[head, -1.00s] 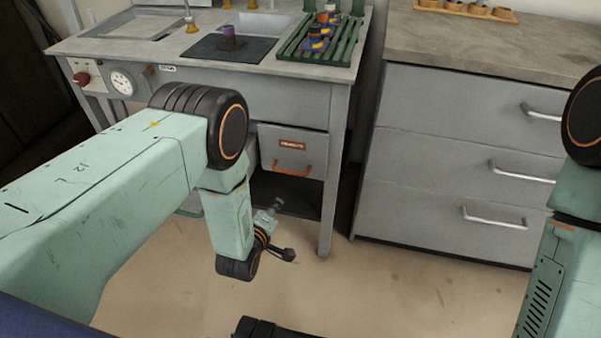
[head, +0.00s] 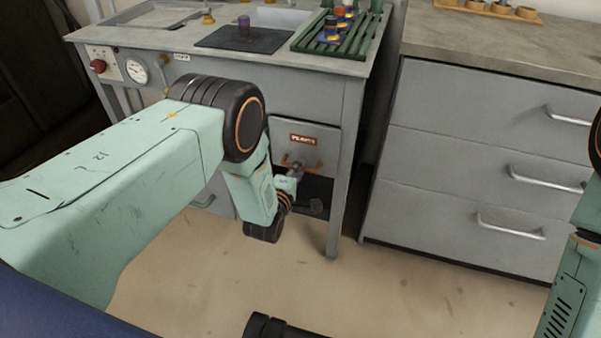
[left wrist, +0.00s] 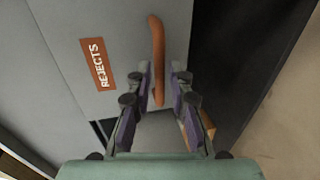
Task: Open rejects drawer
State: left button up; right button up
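The rejects drawer (head: 321,147) is a grey drawer front under the workbench, flush with its frame, so it looks closed. Its label (left wrist: 97,64) reads REJECTS, and its orange bar handle (left wrist: 157,45) shows large in the left wrist view. My left gripper (left wrist: 161,72) is open, with one finger on each side of the handle. A gap shows between the fingers and the bar, and I cannot tell whether either touches. In the head view the left gripper (head: 297,177) is at the drawer's handle, partly hidden by my own wrist. My right gripper is not in view.
The workbench (head: 225,60) carries a dark mat with a purple-topped piece and a green rack (head: 335,45). Below the drawer is a dark open space. A grey cabinet (head: 470,150) with several silver handles stands to the right.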

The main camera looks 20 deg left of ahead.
pick_arm(q)
jog(key=shift+b+x, duration=0.3)
jog(key=shift+x, duration=0.7)
jog(key=shift+d, duration=0.1)
jog(key=shift+s, duration=0.1)
grip_shut()
